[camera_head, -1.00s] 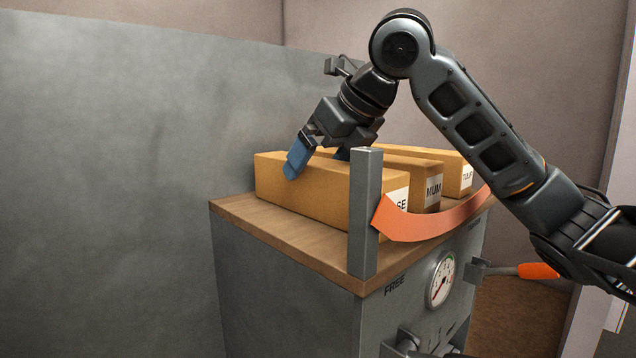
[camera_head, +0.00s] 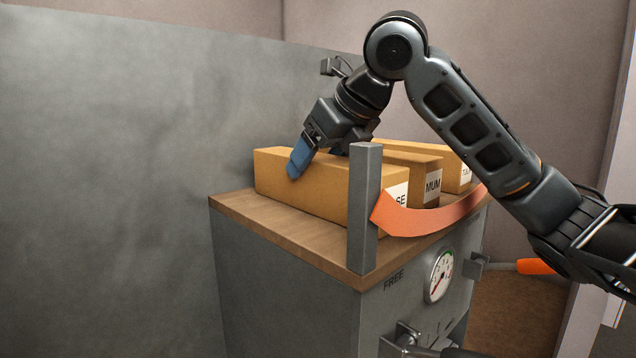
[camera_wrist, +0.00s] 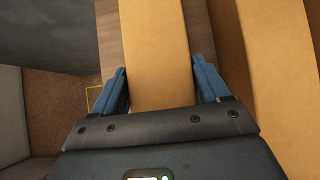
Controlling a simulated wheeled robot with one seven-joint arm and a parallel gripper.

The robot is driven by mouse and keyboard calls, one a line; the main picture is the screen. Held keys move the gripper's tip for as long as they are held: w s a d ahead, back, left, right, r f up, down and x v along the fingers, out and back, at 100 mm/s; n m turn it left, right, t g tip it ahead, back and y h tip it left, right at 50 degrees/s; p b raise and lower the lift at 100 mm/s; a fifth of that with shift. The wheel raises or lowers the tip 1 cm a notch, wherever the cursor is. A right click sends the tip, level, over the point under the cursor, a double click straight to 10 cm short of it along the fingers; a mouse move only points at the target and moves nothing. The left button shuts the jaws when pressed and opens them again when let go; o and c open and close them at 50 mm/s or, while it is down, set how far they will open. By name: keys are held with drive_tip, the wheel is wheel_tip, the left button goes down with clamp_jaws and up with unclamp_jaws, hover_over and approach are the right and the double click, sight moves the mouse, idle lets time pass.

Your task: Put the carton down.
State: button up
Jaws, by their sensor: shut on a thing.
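A tan carton (camera_head: 325,187) with a white label ending in "SE" is the nearest of the cartons on the wooden top (camera_head: 270,225) of a grey cabinet. It is upright and level, and its underside looks at or very close to the wood. My gripper (camera_head: 315,160) comes down from above and is shut on this carton, with a blue finger on each long side. In the wrist view the carton (camera_wrist: 158,55) runs between the two blue fingers of my gripper (camera_wrist: 162,88). The grey post hides part of the carton's labelled end.
A carton marked MUM (camera_head: 408,160) and another tan carton (camera_head: 452,160) stand beside it. A grey post (camera_head: 365,210) and a curved orange band (camera_head: 430,218) stand at the front edge. The cabinet front has a dial (camera_head: 439,276). A grey wall (camera_head: 130,180) is at left.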

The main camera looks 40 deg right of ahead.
drive_tip(key=c, duration=0.5)
drive_tip(key=shift+r, duration=0.15)
drive_tip(key=shift+r, duration=0.5)
drive_tip(key=r, duration=0.2)
drive_tip(key=d+r+b, duration=0.1)
drive_tip(key=shift+s+r, duration=0.2)
drive_tip(key=shift+s, duration=0.2)
drive_tip(key=s+d+r+b, duration=0.1)
drive_tip(key=s+d+r, duration=0.5)
drive_tip(key=s+d, duration=0.1)
drive_tip(key=shift+s+r, duration=0.2)
drive_tip(key=shift+s, duration=0.25)
